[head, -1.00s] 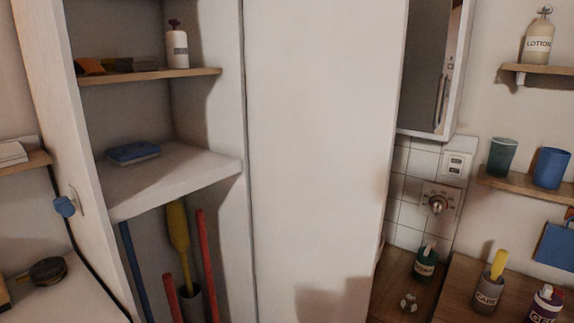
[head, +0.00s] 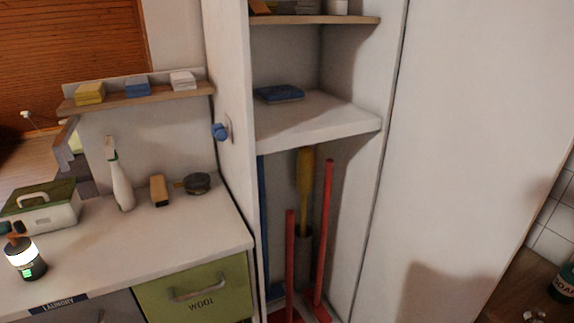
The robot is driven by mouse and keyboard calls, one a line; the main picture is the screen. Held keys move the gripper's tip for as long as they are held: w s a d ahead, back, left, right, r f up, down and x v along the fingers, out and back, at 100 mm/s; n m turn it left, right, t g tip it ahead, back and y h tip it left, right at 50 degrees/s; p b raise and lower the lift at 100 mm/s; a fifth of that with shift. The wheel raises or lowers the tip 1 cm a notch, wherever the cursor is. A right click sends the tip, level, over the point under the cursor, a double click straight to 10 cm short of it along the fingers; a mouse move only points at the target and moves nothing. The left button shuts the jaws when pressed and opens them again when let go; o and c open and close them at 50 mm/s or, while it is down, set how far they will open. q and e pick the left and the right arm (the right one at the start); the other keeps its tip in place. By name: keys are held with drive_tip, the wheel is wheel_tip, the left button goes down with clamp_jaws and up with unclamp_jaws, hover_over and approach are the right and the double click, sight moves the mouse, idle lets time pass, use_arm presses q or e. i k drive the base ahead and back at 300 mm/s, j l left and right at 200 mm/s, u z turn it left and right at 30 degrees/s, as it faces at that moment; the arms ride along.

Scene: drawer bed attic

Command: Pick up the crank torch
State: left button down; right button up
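I cannot pick out a crank torch for certain. A small lit lamp (head: 25,256) with a glowing white band and a green mark stands on the white counter (head: 120,268) at the far left; an orange and dark part shows at its top. A dark round object with a short side piece (head: 195,183) lies at the back of the counter; it is too small to identify. Neither of my grippers is in view.
A green-lidded box (head: 42,208), a spray bottle (head: 121,180) and a tan block (head: 159,190) stand on the counter. A wall shelf (head: 140,98) holds folded cloths. An open cupboard (head: 345,125) holds a blue cloth (head: 279,93) and long-handled tools. The counter's front middle is clear.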

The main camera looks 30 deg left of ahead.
sight(24, 257)
drive_tip(key=u, duration=2.5)
drive_tip(key=i+j, duration=0.15)
drive_tip(key=j, duration=0.2)
drive_tip(key=i+j+z, duration=0.1)
drive_tip(key=j, duration=0.2)
drive_tip(key=i+j, duration=0.15)
drive_tip(key=j, duration=0.2)
drive_tip(key=z, duration=0.05)
